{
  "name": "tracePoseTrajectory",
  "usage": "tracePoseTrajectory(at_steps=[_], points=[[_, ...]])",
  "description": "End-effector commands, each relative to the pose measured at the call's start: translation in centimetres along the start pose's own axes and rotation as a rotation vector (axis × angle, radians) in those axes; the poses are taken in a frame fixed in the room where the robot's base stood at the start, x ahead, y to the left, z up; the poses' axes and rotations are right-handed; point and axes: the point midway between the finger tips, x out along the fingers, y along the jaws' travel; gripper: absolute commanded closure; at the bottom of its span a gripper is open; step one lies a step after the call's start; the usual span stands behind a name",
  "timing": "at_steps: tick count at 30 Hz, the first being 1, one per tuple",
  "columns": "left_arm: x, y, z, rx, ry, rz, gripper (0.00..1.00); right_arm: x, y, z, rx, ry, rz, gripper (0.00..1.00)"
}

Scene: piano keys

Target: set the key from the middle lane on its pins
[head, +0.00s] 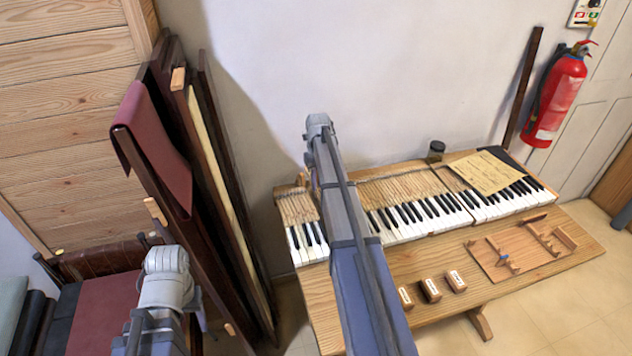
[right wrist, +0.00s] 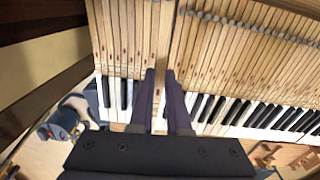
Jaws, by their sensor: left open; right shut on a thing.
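The piano keyboard (head: 420,215) lies along the back of the wooden bench, its bare key sticks behind the white and black fronts. My right gripper (right wrist: 162,74) is shut on a wooden key (right wrist: 162,50), its fingers on either side of the stick. The held key lies in line with the row; a dark gap shows to its right. Whether it sits on its pins cannot be seen. In the head view my right arm covers this part of the keyboard. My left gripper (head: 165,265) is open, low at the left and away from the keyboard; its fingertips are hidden.
A wooden tray with dividers (head: 495,268) lies on the bench (head: 560,250) at the right. Three small labelled blocks (head: 430,290) stand at the front. A paper sheet (head: 483,172) and a dark jar (head: 436,151) are at the back. Tall dark panels (head: 205,190) lean at the left.

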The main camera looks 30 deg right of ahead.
Motion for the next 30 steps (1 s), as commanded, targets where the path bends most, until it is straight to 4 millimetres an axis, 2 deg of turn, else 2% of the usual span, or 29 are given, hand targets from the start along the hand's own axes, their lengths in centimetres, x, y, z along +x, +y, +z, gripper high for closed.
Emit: tracePoseTrajectory(at_steps=[11,30], points=[[1.5,0.1,-0.1,0.000,0.000,0.000,0.41,1.5,0.1,0.0,-0.003,0.000,0.000,1.00],[6.3,0.6,-0.4,0.000,0.000,0.000,0.41,6.4,0.0,0.1,-0.004,0.000,0.000,1.00]])
